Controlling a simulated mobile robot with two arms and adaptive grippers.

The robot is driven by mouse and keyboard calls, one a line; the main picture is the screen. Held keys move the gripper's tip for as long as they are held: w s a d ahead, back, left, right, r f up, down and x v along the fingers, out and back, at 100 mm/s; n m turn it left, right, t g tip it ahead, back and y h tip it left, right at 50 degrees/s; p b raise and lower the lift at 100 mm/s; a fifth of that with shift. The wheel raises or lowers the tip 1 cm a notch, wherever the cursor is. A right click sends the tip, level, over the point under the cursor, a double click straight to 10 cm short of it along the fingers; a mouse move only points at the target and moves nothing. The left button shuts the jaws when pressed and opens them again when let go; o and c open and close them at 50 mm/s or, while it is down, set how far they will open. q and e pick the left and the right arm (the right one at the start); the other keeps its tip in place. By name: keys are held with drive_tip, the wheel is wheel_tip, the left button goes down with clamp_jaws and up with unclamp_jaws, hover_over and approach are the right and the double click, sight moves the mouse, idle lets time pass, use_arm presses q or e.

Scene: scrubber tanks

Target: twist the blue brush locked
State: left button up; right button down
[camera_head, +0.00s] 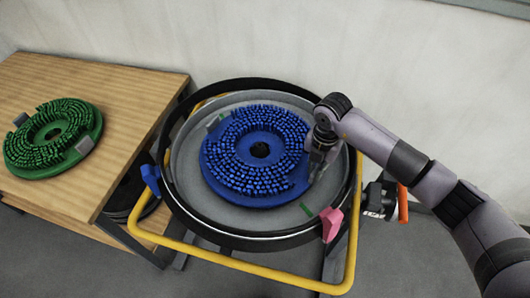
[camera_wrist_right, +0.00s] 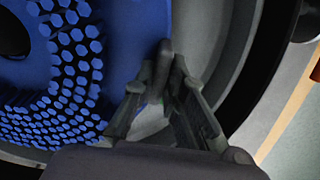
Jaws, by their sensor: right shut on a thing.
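The blue brush (camera_head: 256,152), a round disc with blue bristle tufts and a dark centre hole, lies in the round grey scrubber tank (camera_head: 190,180). A grey tab shows at its upper left edge. My right gripper (camera_head: 316,172) is at the brush's right edge, reaching down from the right. In the right wrist view, the brush (camera_wrist_right: 120,45) fills the left side and my right gripper's fingers (camera_wrist_right: 168,75) are closed together at its rim. They are shut on the brush's edge tab, which they mostly hide. My left gripper is not in view.
A green brush (camera_head: 52,138) lies on the wooden table (camera_head: 130,110) at the left. A yellow bar (camera_head: 240,270) runs around the tank's front. A blue clip (camera_head: 151,178) and a pink clip (camera_head: 331,222) sit on the rim. Green marks (camera_head: 307,208) show on the tank floor.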

sight(311, 177)
drive_tip(key=shift+s+a+m+p, duration=0.4)
drive_tip(key=shift+s+m+p, duration=0.1)
drive_tip(key=shift+s, duration=0.1)
drive_tip(key=shift+s+a+m+p, duration=0.4)
drive_tip(key=shift+s+p, duration=0.1)
drive_tip(key=shift+s, duration=0.1)
drive_tip(key=shift+f, duration=0.1)
drive_tip(key=shift+s, duration=0.1)
drive_tip(key=shift+s+a+m+p, duration=0.4)
drive_tip(key=shift+p, duration=0.05)
drive_tip(key=shift+s+a+m+p, duration=0.4)
drive_tip(key=shift+s+a+m, duration=0.1)
drive_tip(key=shift+s+a, duration=0.1)
drive_tip(key=shift+s+a, duration=0.2)
drive_tip(key=shift+a, duration=0.1)
drive_tip(key=c, duration=1.6)
unclamp_jaws()
drive_tip(key=shift+m, duration=0.3)
drive_tip(key=shift+o, duration=0.2)
